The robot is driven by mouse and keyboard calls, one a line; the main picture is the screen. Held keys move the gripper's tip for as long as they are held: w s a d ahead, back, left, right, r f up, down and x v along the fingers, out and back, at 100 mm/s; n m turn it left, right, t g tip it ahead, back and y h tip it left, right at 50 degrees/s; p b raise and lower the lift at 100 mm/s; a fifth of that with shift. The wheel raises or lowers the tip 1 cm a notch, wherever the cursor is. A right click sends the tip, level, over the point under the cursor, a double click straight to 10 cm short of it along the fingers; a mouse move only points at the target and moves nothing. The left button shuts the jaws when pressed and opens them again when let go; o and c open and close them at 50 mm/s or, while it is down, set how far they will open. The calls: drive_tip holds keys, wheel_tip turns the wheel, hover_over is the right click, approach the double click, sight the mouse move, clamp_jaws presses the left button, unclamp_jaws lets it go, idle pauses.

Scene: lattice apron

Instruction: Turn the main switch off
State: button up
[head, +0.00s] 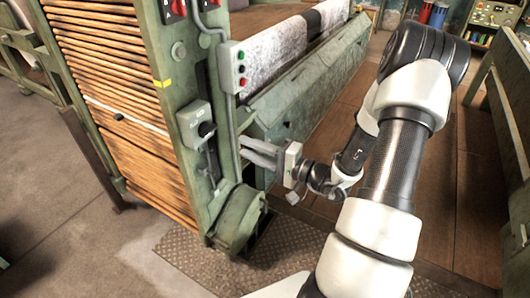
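A grey-green switch box (193,122) is mounted on the green machine post, left of centre in the head view. It has a black knob (207,129) on its front; I take it for the main switch, but its label is too small to read. A dark upright lever-like part (211,163) sits below it. My gripper (243,148) is to the right of the box, its fingers pointing left toward the post. The two fingers show a gap between them, with nothing seen in it. The fingertips are close to the post edge; I cannot tell whether they touch it.
A button box (232,67) with several buttons hangs above my gripper. Red switches (178,7) sit at the top of the post. A green round housing (239,218) bulges at the post's foot. Wooden slats (110,80) fill the left side. Open floor (60,220) lies at left.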

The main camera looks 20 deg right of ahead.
drive_tip(key=v, duration=0.5)
idle(0.3)
